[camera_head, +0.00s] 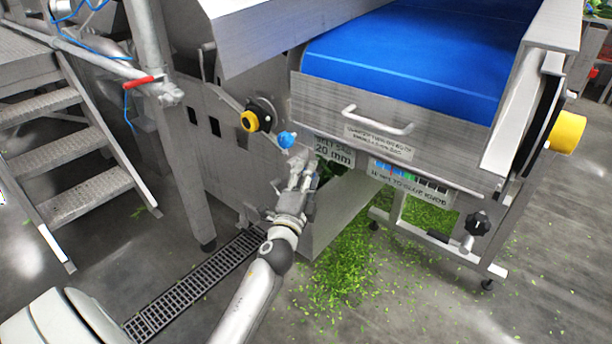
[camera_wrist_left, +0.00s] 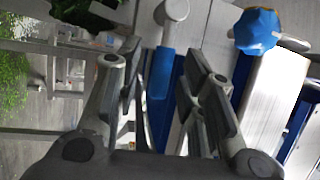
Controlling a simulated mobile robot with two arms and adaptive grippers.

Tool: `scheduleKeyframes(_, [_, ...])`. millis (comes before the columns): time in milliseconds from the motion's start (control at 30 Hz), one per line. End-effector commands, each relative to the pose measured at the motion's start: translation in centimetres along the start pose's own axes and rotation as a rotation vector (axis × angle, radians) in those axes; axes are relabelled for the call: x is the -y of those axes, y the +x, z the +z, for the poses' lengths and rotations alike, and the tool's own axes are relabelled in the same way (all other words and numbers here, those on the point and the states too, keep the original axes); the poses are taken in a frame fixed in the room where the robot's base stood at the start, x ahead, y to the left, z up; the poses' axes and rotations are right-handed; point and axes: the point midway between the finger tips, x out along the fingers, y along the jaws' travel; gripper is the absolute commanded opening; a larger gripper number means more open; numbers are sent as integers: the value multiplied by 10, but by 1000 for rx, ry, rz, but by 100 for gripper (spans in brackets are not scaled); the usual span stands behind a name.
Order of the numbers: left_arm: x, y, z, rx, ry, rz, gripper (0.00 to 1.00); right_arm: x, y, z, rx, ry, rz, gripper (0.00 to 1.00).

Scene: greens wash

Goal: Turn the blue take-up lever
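My left gripper (camera_head: 304,172) reaches up to the machine's side below the conveyor, beside a label reading 20 mm. In the left wrist view the gripper (camera_wrist_left: 164,62) is open, with its two fingers apart. A blue bar-shaped lever (camera_wrist_left: 161,74) with a grey round hub shows between the fingers; I cannot tell whether either finger touches it. In the head view the gripper seems to hide this lever. A blue faceted knob (camera_head: 287,139) sits just above and left of the gripper; it also shows in the left wrist view (camera_wrist_left: 257,31). My right gripper is not in view.
A blue conveyor belt (camera_head: 400,58) and a front panel handle (camera_head: 377,120) are above right. A yellow-and-black knob (camera_head: 256,116) is up left. Chopped greens (camera_head: 350,262) litter the floor by a drain grate (camera_head: 190,288). Metal steps (camera_head: 85,200) stand at left.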

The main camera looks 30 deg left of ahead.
Motion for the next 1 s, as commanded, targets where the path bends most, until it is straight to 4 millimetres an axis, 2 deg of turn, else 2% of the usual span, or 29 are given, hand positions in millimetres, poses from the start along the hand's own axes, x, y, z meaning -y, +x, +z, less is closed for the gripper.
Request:
scheduleKeyframes(200, [0, 0, 0, 0, 0, 0, 35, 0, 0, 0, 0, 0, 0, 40])
scheduleKeyframes(400, [0, 0, 0, 0, -1, 0, 9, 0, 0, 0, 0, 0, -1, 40])
scheduleKeyframes(500, [0, 0, 0, 0, -1, 0, 0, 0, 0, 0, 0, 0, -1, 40])
scheduleKeyframes(933, [-2, 0, 0, -1, 4, -2, 0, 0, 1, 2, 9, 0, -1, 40])
scheduleKeyframes(1000, [-2, -1, 0, -3, 10, -4, 0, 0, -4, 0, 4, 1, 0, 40])
